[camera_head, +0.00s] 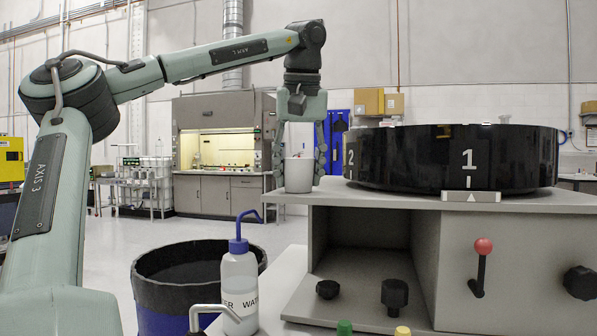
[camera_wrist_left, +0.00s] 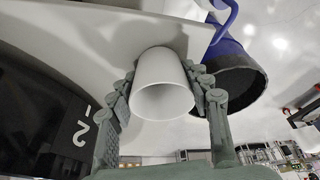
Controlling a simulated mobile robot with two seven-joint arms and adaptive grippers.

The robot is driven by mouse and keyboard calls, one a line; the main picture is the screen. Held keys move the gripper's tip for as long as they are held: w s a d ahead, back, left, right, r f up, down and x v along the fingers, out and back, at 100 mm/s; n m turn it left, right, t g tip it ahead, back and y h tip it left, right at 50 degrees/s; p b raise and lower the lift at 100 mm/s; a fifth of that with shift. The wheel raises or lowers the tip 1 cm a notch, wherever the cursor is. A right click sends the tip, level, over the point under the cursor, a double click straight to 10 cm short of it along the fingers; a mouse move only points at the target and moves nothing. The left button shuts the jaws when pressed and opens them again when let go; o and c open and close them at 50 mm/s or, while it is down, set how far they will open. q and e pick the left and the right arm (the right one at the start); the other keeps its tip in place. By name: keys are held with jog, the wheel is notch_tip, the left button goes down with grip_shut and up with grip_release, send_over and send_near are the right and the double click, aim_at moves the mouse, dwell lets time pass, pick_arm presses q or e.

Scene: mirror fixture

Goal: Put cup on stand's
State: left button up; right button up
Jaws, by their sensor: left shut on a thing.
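The white cup (camera_head: 299,175) is upright between the fingers of my left gripper (camera_head: 300,160), at the left end of the grey stand's top (camera_head: 400,196). Its base is at the level of the top; I cannot tell whether it touches. In the left wrist view the cup (camera_wrist_left: 163,72) sits between the two jointed fingers of the left gripper (camera_wrist_left: 160,92), its open mouth toward the camera. The left gripper is shut on the cup. My right gripper is out of view.
A black numbered drum (camera_head: 410,165) stands on the stand, right of the cup. Below are black knobs (camera_head: 395,295) and a red-balled lever (camera_head: 482,262). A wash bottle (camera_head: 240,285) and a dark bin (camera_head: 150,290) stand left of the stand.

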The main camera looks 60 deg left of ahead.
pick_arm(q)
jog(key=o, duration=0.8)
jog(key=shift+f, duration=0.1)
jog(key=v, duration=1.2)
